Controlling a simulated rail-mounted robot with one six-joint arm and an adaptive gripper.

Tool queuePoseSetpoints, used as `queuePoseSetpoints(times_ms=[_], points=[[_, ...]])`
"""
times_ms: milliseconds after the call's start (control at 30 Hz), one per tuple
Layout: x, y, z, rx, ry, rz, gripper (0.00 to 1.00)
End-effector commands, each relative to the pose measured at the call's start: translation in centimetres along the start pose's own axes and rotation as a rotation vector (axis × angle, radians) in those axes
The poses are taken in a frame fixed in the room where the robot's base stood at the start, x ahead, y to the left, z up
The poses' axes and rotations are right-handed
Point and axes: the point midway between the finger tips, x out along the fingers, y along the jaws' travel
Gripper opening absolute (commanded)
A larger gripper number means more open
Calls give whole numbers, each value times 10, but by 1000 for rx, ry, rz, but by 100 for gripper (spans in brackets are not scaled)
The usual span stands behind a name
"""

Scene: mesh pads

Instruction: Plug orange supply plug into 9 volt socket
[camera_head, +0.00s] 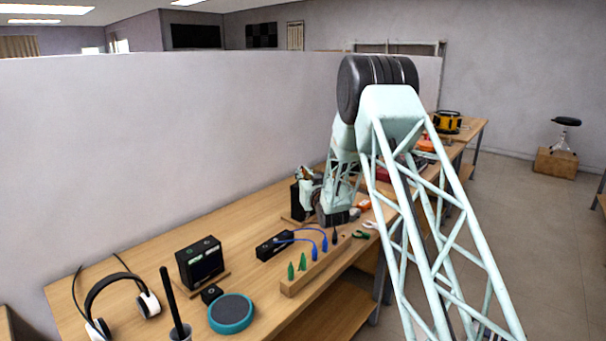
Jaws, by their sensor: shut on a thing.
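My gripper (308,185) is over the middle of the wooden bench, at the end of my pale green arm. It is small and its fingers are mostly hidden by the wrist. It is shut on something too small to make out. A small orange patch shows near the wrist, but I cannot tell whether it is the plug. A black box (296,205) stands on the bench behind the wrist, partly covered. Another orange thing (363,202) lies to the right of the wrist. I cannot pick out the 9 volt socket.
A wooden rack (289,287) holds green, blue and black plugs. Blue cables run to a low black box (270,247). Headphones (121,294), a black display unit (200,261) and a teal-rimmed disc (231,312) stand at left. A wall borders the bench's far side.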

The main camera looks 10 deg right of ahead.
Motion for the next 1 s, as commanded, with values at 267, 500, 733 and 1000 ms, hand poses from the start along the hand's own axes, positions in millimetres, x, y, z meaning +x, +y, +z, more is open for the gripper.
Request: queuePoseSetpoints(times_ms=[267, 500, 733, 1000], points=[[0, 0, 6, 0, -2, 0, 0], [0, 0, 9, 0, -1, 0, 0], [0, 0, 12, 0, -1, 0, 0], [0, 0, 12, 0, -1, 0, 26]])
